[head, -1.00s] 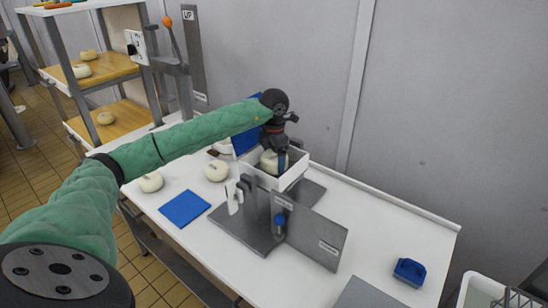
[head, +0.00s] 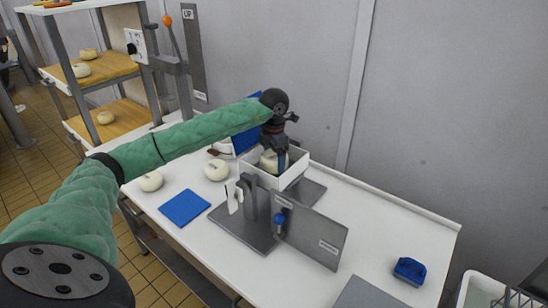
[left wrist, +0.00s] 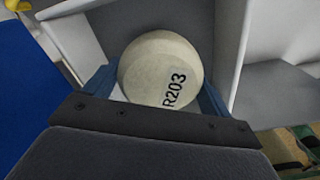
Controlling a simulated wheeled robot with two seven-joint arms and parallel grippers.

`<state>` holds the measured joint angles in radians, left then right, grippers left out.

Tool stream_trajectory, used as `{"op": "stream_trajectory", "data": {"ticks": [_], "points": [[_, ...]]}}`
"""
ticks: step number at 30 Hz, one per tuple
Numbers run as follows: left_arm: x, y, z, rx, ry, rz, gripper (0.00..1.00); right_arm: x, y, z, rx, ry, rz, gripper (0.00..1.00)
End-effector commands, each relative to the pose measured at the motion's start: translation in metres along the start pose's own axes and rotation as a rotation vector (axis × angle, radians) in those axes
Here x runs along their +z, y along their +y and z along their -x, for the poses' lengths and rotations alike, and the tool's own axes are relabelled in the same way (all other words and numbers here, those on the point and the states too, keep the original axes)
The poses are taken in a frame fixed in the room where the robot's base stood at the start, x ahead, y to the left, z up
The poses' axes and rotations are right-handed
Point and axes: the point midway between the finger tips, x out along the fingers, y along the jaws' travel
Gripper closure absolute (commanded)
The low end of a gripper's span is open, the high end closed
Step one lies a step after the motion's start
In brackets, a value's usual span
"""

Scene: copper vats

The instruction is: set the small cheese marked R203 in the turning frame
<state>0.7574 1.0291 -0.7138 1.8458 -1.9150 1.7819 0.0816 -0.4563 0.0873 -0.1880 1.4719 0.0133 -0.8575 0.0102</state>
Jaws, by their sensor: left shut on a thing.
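The small cheese marked R203 (left wrist: 165,72) is round and cream-coloured, its black label facing the left wrist camera. My left gripper (left wrist: 160,92) is shut on it, one blue finger on each side. In the head view the cheese (head: 268,161) sits inside or just over the white open-topped box of the turning frame (head: 292,181), partly hidden by my gripper (head: 274,160). I cannot tell whether it touches the box floor. The frame's grey metal base and upright plate (head: 316,238) stand in front of the box. My right gripper is not in view.
Two loose cheeses (head: 151,181) (head: 216,170) and a blue mat (head: 185,207) lie on the white table to the left. A blue object (head: 409,271) lies at the right. A shelf rack (head: 105,75) with cheeses stands at the back left. The table's right middle is clear.

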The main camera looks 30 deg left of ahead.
Motion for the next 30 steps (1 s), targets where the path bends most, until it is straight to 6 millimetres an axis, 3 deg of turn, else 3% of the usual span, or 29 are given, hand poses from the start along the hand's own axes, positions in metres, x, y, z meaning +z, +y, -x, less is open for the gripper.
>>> {"op": "stream_trajectory", "data": {"ticks": [30], "points": [[0.000,0.000,-0.011,0.000,-0.001,0.000,0.52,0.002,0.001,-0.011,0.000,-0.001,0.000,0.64]]}}
